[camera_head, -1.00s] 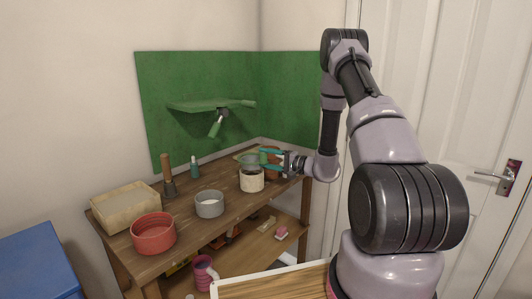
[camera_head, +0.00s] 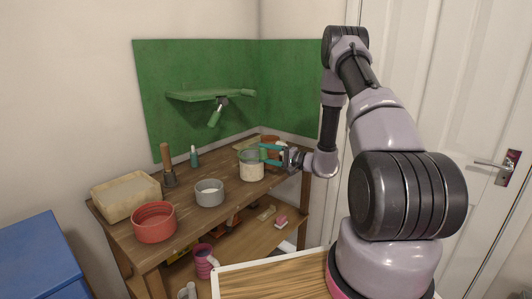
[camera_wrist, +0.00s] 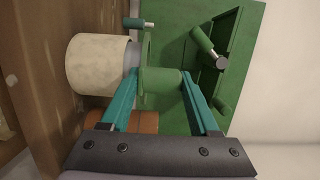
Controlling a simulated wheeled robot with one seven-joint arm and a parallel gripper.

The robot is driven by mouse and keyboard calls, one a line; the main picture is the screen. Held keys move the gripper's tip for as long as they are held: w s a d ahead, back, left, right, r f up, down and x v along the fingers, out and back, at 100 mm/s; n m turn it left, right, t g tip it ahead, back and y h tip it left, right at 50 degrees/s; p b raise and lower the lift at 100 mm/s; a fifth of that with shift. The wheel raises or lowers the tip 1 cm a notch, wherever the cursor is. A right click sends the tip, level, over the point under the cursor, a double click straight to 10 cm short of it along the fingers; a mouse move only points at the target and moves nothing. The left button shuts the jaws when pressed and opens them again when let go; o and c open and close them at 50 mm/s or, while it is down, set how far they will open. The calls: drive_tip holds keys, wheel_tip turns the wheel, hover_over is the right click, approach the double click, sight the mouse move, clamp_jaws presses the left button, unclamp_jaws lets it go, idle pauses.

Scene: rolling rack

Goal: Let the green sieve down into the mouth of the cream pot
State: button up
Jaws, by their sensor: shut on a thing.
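The cream pot (camera_head: 251,173) stands upright on the rack's top board near its right end; in the wrist view it lies sideways at the left (camera_wrist: 98,65). The green sieve (camera_head: 250,155) is right over the pot's mouth. In the wrist view, its grey bowl (camera_wrist: 132,56) reaches the mouth and appears partly inside, while its green rim (camera_wrist: 148,42) stands slightly off the pot's rim. My gripper (camera_wrist: 160,84) has its teal fingers shut on the sieve's green handle, right of the pot in the head view (camera_head: 270,154). The inside of the pot is hidden.
A terracotta object (camera_wrist: 136,122) is close behind my gripper. A grey pot (camera_head: 209,193), red bowl (camera_head: 154,223), cream box (camera_head: 125,196), wooden-handled tool (camera_head: 167,165) and teal bottle (camera_head: 194,156) stand to the left. A green panel (camera_head: 190,70) with a shelf rises behind.

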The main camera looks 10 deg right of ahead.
drive_tip(key=shift+f, duration=0.3)
drive_tip(key=shift+f, duration=0.35)
drive_tip(key=shift+r, duration=0.15)
drive_tip(key=shift+r, duration=1.2)
drive_tip(key=shift+f, duration=0.1)
drive_tip(key=shift+f, duration=1.25)
